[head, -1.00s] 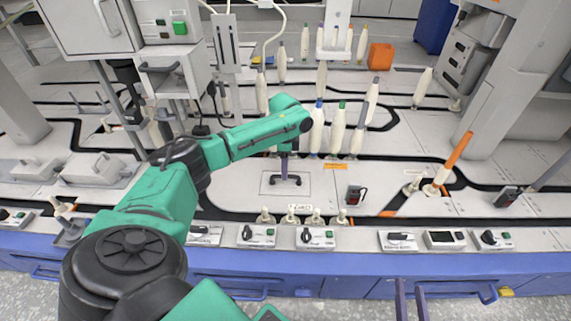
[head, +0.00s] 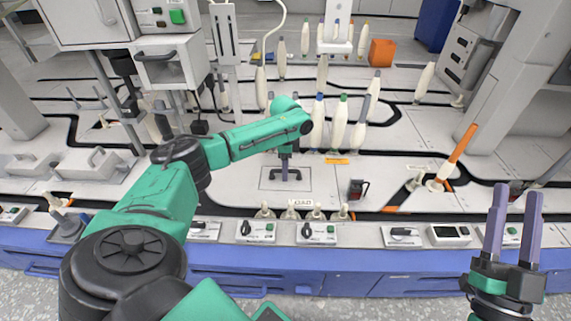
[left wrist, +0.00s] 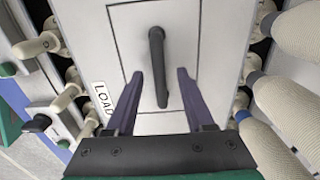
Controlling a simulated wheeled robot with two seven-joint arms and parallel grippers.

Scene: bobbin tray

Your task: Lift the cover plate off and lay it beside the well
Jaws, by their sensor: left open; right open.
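The cover plate (left wrist: 187,45) is a pale flat panel outlined by a dark line, with a dark bar handle (left wrist: 158,65) in its middle. In the head view the cover plate (head: 268,182) lies flat in the worktop, its handle (head: 290,175) partly hidden. My left gripper (left wrist: 160,80) is open, its purple fingers on either side of the handle's near end; I cannot tell whether they touch it. In the head view my left gripper (head: 284,168) is right above the handle. My right gripper (head: 515,195) is open and empty at the lower right, away from the plate.
Several small bobbins (head: 290,213) stand beside a LOAD label in front of the plate. Tall cream bobbins (head: 338,122) stand behind it. A dark red-lit device (head: 357,189) sits right of the plate. Control boxes (head: 317,233) line the front edge. The worktop between plate and device is clear.

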